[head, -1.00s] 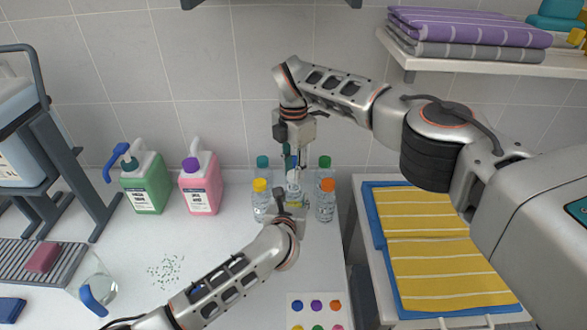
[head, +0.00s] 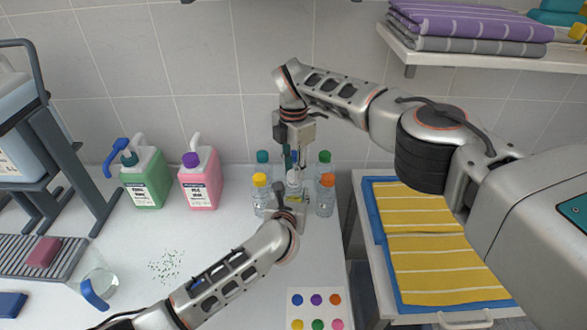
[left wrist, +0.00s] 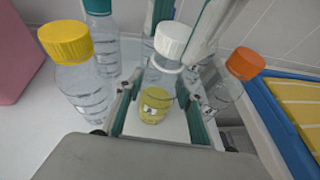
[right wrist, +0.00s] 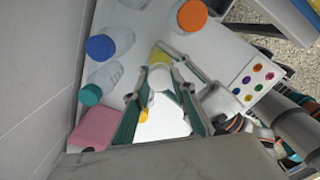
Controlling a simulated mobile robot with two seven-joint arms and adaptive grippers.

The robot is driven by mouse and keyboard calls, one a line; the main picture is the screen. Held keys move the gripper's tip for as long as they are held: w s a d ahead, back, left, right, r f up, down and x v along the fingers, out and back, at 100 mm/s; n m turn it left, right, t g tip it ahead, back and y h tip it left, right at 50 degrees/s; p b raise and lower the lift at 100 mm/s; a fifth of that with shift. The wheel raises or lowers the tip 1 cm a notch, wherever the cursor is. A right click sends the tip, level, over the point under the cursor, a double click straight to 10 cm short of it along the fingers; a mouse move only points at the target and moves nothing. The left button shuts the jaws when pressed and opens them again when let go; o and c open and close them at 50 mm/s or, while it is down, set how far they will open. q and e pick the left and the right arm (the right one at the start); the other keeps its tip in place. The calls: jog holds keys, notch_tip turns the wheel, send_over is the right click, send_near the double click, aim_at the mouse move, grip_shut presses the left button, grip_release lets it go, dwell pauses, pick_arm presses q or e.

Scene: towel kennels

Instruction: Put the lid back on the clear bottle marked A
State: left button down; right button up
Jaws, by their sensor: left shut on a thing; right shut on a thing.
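The clear bottle with a yellow label (left wrist: 156,105) stands upright in the left wrist view; I cannot read its letter. My left gripper (left wrist: 160,120) is shut around its body. The white lid (left wrist: 174,40) is at the top of the bottle's neck, upright and in line with it; I cannot tell whether it is fully seated. My right gripper (right wrist: 163,82) is shut on the lid from above, and the lid (right wrist: 160,76) shows between its fingertips. In the head view, the lid (head: 293,176) is partly hidden by my grippers.
Bottles with yellow (head: 260,180), orange (head: 327,180), teal (head: 262,157), green (head: 324,156) and blue (right wrist: 100,47) caps stand close around. Green (head: 145,180) and pink (head: 201,180) jugs stand left. A towel tray (head: 385,240) lies right.

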jog(key=shift+f, duration=0.45)
jog(key=m, duration=0.5)
jog(key=shift+m, duration=0.3)
jog(key=m, duration=1)
jog(key=shift+w, duration=0.1)
jog(key=m, duration=0.7)
jog(key=o, duration=0.7)
jog(key=shift+c, duration=0.2)
